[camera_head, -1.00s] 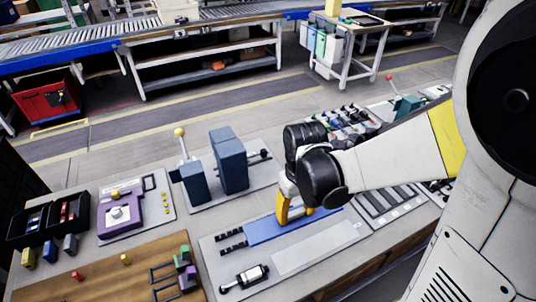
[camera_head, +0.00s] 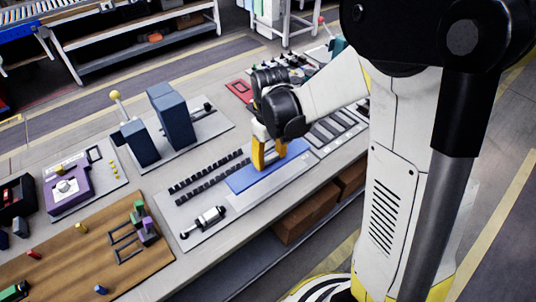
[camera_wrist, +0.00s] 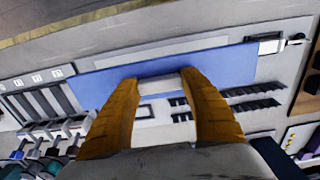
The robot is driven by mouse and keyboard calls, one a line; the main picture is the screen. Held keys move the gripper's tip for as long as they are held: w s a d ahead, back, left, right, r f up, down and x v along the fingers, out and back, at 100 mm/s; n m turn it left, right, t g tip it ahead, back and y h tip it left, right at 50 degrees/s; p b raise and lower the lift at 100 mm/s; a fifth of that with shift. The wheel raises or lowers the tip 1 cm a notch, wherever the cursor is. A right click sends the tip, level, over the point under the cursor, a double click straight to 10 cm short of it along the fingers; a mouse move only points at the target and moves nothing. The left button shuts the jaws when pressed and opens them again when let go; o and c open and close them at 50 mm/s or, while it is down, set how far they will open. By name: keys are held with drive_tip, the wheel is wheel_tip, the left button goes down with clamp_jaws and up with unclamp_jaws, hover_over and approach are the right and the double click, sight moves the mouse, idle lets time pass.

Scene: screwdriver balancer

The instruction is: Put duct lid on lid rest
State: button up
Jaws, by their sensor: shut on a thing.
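The duct lid is a long blue strip (camera_head: 244,181), also seen in the wrist view (camera_wrist: 215,68). My gripper (camera_head: 270,157) is shut on a small grey grip piece in the middle of the lid; its yellow fingers (camera_wrist: 160,85) stand on both sides of this piece. The lid lies over the pale strip of the lid rest, whose edge shows beyond the lid in the wrist view (camera_wrist: 160,52). There the lid looks slightly turned against this strip. Whether it touches the rest is unclear. The open duct (camera_head: 208,175), two black toothed rows, lies beside the lid, uncovered.
A small silver cylinder tool (camera_head: 205,220) lies on the same grey board, near the lid's left end. Blue-grey blocks (camera_head: 172,115) stand behind the duct. A slotted panel (camera_head: 330,130) lies to the right. A wooden board with coloured blocks (camera_head: 80,255) is at left.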

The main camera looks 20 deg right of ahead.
drive_tip(key=f+b, duration=0.3)
drive_tip(key=f, duration=0.1)
drive_tip(key=f+b, duration=0.3)
drive_tip(key=f, duration=0.1)
drive_tip(key=shift+w, duration=0.2)
drive_tip(key=shift+r, duration=0.1)
drive_tip(key=o, duration=1.5)
drive_tip(key=shift+c, duration=0.2)
wheel_tip(320, 180, up, 12)
